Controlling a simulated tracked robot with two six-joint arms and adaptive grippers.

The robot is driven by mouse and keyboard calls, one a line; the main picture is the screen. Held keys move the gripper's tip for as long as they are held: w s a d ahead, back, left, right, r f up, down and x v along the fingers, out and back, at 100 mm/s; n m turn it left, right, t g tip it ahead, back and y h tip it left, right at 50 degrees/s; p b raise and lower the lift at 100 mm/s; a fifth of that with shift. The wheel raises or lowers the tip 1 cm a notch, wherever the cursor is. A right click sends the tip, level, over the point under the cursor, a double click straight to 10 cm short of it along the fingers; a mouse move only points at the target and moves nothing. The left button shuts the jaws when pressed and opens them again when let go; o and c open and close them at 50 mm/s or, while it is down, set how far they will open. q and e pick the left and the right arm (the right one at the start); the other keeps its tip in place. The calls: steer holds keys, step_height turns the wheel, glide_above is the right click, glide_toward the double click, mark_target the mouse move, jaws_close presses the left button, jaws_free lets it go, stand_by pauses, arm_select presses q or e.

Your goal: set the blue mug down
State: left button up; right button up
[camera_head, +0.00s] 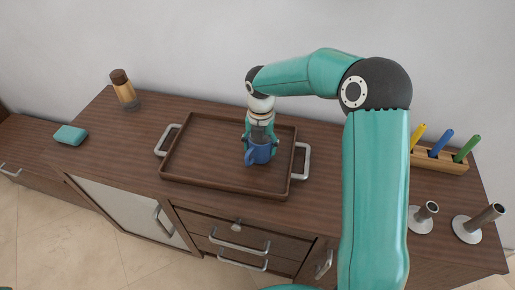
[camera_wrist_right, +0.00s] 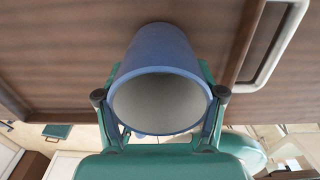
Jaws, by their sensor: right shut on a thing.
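The blue mug (camera_head: 260,154) is in my right gripper (camera_head: 260,140), over the right part of the brown wooden tray (camera_head: 203,158). In the right wrist view the mug (camera_wrist_right: 160,50) lies between the two fingers of the right gripper (camera_wrist_right: 160,98), its open mouth and pale inside facing the camera. The fingers press on both its sides. I cannot tell whether the mug's base touches the tray floor. My left gripper is in neither view.
The tray has metal handles (camera_head: 301,161) at both ends and a bare left half. A pepper mill (camera_head: 124,90) and a teal sponge (camera_head: 70,135) are to the left. A wooden block with coloured handles (camera_head: 440,159) and two metal stands (camera_head: 480,223) are at right.

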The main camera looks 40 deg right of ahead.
steer(key=shift+f, duration=0.45)
steer(key=shift+f, duration=0.1)
steer(key=o, duration=1.4)
step_height(320, 180, up, 12)
